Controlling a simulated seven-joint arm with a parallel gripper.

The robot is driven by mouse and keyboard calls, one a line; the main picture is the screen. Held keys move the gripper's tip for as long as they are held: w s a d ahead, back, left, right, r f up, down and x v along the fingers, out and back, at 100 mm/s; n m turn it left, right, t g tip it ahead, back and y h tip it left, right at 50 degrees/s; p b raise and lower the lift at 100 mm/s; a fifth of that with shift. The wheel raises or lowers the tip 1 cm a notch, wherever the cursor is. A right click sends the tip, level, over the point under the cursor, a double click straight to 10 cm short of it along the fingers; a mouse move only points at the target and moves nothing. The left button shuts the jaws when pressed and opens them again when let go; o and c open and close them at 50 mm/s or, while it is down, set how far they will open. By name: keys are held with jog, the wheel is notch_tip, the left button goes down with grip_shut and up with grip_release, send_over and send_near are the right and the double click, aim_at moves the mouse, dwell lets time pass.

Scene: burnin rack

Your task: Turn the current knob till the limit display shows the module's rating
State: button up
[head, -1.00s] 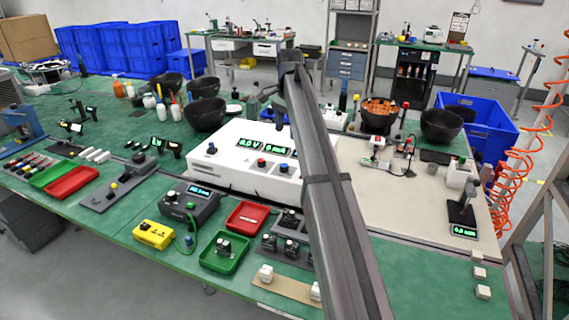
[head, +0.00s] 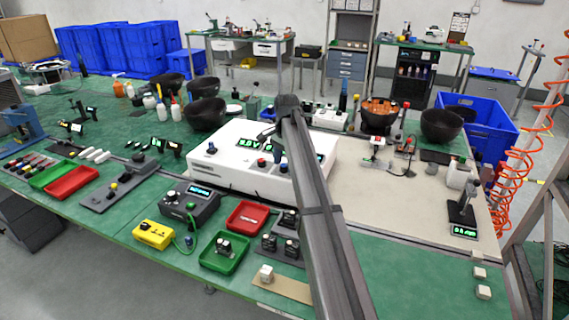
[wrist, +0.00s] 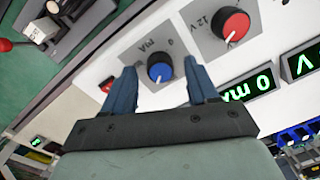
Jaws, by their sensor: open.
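The blue current knob (wrist: 158,74) sits on the white power unit (wrist: 119,59), beside a scale marked mA. A white pointer line shows on it. My gripper (wrist: 160,65) is open, with one blue finger on each side of the knob; I cannot tell whether either touches it. The green display (wrist: 250,88) reads 0 mA, upside down in the wrist view. I cannot make out the module's rating.
A red knob (wrist: 232,25) marked 12 V sits beside the current knob. In the head view, a grey meter (head: 190,205), a red tray (head: 247,216) and a green tray (head: 224,252) lie in front of the unit. The beige mat (head: 390,200) at right has free room.

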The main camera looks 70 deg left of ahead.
jog(key=shift+f, duration=0.4)
jog(key=c, duration=1.1)
